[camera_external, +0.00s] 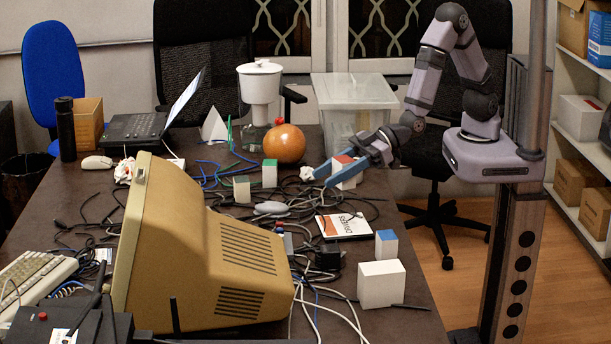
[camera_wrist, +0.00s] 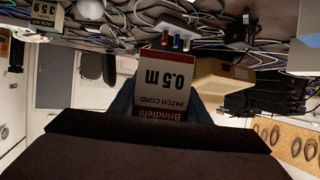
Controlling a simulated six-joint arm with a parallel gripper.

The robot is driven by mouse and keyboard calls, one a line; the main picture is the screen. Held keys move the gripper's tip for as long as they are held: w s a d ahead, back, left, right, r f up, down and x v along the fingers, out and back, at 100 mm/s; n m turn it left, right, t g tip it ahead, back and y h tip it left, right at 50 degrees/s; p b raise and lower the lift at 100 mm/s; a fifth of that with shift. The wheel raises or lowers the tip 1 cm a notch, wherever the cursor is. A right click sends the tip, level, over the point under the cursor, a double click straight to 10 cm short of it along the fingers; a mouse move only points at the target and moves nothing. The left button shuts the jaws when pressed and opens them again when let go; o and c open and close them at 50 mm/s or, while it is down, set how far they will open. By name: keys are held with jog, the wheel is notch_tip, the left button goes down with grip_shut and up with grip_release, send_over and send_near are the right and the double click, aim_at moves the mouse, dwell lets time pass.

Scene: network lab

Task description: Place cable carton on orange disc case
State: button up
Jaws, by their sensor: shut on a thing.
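My gripper (camera_external: 343,168) is shut on the cable carton (camera_external: 349,182), a small white box with a red part, held over the cables at the table's right side. In the wrist view the carton (camera_wrist: 165,86) fills the space between the blue fingers, and its "0.5 m patch cord" print appears upside down. The orange disc case (camera_external: 343,226) is a flat white square with orange and dark edges. It lies on the table below the carton in the external picture, apart from it, with its top bare.
Tangled cables (camera_external: 290,200) cover the middle of the table. A blue-and-white block (camera_external: 386,244) and a larger white box (camera_external: 381,285) stand in front of the case. An old beige monitor (camera_external: 205,250) stands left. A clear bin (camera_external: 352,105) and an orange ball (camera_external: 284,143) are behind.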

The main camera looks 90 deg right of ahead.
aim_at(332, 228)
jog(key=shift+s+f, duration=0.2)
jog(key=shift+f, duration=5.15)
jog(key=shift+f+b, duration=0.2)
jog(key=shift+b, duration=0.1)
jog(key=o, duration=1.1)
jog(key=shift+r, duration=0.15)
